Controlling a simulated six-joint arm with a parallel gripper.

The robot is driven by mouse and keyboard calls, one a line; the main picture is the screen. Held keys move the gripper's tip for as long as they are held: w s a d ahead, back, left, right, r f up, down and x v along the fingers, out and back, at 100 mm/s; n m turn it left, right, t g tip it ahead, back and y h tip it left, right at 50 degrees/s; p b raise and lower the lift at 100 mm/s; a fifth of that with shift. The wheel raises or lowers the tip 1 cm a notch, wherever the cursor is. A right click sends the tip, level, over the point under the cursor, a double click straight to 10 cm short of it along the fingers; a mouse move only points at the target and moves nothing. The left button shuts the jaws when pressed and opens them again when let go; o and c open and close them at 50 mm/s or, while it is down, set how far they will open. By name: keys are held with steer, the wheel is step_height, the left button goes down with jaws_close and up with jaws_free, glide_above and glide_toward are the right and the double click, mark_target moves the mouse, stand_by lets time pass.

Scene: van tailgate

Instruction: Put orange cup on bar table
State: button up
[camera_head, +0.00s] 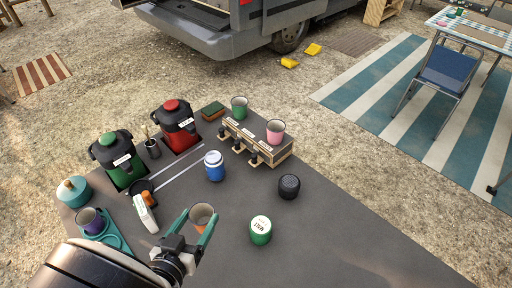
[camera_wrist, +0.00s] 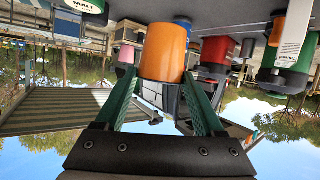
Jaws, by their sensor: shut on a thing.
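The orange cup (camera_head: 202,216) is between the green fingers of my gripper (camera_head: 194,229), at the near part of the dark table (camera_head: 330,245). In the wrist view, where the scene is upside down, the orange cup (camera_wrist: 164,52) fills the middle between the two fingers (camera_wrist: 162,100). My gripper is shut on the cup. Whether the cup's base touches the table top is hidden. I cannot tell for certain which surface is the bar table; a wooden rack (camera_head: 279,158) with a dark top holds a green cup (camera_head: 239,107) and a pink cup (camera_head: 276,131).
A blue jar (camera_head: 214,166), a black round speaker (camera_head: 289,186) and a green malt tin (camera_head: 260,230) stand nearby. Red (camera_head: 178,128) and green (camera_head: 118,160) dispensers are at left. A purple mug (camera_head: 89,221) and white carton (camera_head: 145,213) stand left of my gripper. The table's right front is clear.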

steer(key=shift+s+a+f, duration=0.35)
steer(key=shift+s+f, duration=0.2)
steer(key=shift+s, duration=0.15)
step_height(320, 180, down, 8)
